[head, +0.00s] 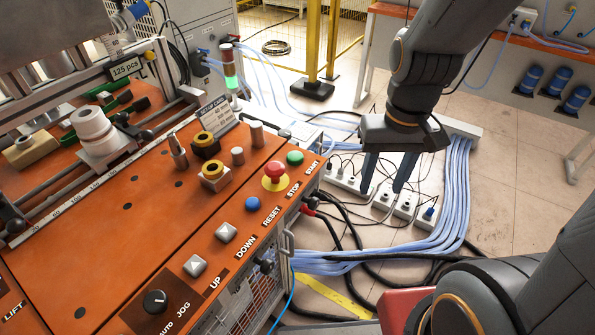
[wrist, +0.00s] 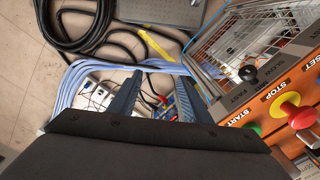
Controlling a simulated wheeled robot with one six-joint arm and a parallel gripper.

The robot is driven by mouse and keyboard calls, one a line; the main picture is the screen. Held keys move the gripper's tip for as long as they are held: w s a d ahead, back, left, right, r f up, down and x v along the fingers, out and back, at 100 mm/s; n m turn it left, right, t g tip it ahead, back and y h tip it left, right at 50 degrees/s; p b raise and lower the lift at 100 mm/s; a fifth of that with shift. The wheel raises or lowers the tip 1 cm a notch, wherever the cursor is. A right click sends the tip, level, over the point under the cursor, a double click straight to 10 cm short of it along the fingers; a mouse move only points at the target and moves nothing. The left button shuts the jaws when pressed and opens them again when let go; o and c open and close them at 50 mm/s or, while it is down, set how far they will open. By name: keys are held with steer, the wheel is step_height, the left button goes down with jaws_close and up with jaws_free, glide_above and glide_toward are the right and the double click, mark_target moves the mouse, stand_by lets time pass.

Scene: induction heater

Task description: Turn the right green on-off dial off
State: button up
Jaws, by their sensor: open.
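I cannot make out a green on-off dial in either view. The only green control I see on the orange panel is a round button (head: 295,158) beside the START label; it also shows in the wrist view (wrist: 252,127). My gripper (head: 387,184) is open and empty, to the right of the panel and apart from it, with its fingers pointing down. In the wrist view the two dark fingers of my gripper (wrist: 158,82) stand apart over cables and the floor.
The orange panel (head: 140,215) also carries a red stop button (head: 275,173), a blue button (head: 252,204) and a black AUTO/JOG dial (head: 155,301). Power strips (head: 383,198) and blue cables (head: 458,185) lie on the floor below my gripper. A wire basket (wrist: 230,42) hangs beside the panel.

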steer(key=w+a+f+m+y+b, duration=0.3)
steer(key=w+f+m+y+b, duration=0.3)
steer(key=w+f+b, duration=1)
steer(key=w+a+f+m+y+b, duration=0.35)
steer(key=w+f+m+b, duration=0.6)
steer(key=w+f, duration=0.95)
steer(key=w+d+f+m+t+y+b, duration=0.2)
steer(key=w+d+f+m+t+b, duration=0.15)
steer(key=w+f+b, duration=0.55)
steer(key=w+d+f+m+t+y+b, duration=0.1)
steer(key=w+d+f+m+t+b, duration=0.35)
steer(key=f, duration=0.55)
steer(key=w+d+f+m+t+y+b, duration=0.15)
steer(key=w+d+f+b, duration=0.25)
steer(key=w+f+b, duration=0.5)
steer(key=b+x, duration=0.2)
steer(key=x, duration=0.6)
steer(key=shift+t+y, duration=0.3)
steer(key=shift+t, duration=0.05)
steer(key=c, duration=1)
